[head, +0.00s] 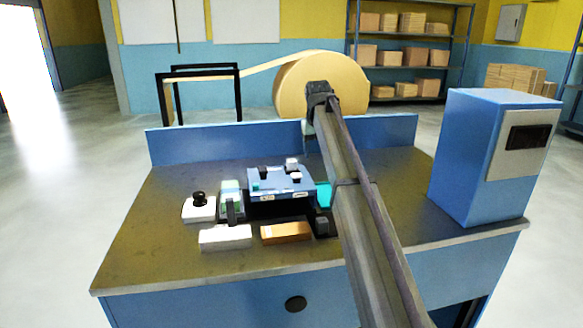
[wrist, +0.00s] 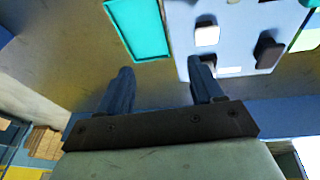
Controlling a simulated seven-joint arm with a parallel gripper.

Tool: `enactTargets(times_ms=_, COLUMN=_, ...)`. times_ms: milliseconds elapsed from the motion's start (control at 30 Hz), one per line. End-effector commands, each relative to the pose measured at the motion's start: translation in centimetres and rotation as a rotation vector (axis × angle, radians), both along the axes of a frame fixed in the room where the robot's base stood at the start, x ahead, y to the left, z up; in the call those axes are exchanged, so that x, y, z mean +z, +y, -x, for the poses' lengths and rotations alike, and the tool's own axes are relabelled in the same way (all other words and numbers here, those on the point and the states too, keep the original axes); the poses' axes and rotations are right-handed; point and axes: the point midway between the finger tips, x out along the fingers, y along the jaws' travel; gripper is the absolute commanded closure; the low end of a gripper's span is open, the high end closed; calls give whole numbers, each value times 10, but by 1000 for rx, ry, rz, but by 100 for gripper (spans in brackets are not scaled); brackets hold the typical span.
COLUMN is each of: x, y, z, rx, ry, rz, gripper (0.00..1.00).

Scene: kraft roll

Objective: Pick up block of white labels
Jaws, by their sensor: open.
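A plain white block (head: 225,238), which looks like the block of white labels, lies flat at the front left of the bench, left of a brown block (head: 286,232). It is not in the wrist view. My gripper (wrist: 160,80) is open, with nothing between its two dark blue fingers. In the head view it is at the back of the bench, mostly hidden behind my arm, well behind and right of the white block.
A blue box (head: 265,189) with small white and black parts on top stands mid-bench, beside a cyan piece (head: 323,195). A white piece with a black knob (head: 199,208) sits left. A tall blue cabinet (head: 462,165) stands right. A kraft roll (head: 290,85) stands behind.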

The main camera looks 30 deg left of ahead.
Motion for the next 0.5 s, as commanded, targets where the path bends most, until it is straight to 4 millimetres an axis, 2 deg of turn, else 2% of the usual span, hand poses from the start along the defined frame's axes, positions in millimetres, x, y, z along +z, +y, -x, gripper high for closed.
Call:
enactTargets(times_ms=33, x=16, y=29, z=-8, rx=15, ry=12, rz=-17, gripper=34)
enactTargets(times_ms=100, x=29, y=53, z=-7, rx=31, ry=28, rz=-38, gripper=34)
enactTargets(times_ms=200, x=41, y=77, z=-7, rx=46, ry=45, rz=-57, gripper=34)
enactTargets(times_ms=367, x=49, y=94, z=-4, rx=60, ry=59, rz=-70, gripper=34)
enactTargets(times_ms=500, x=42, y=96, z=-4, rx=60, ry=61, rz=-72, gripper=34)
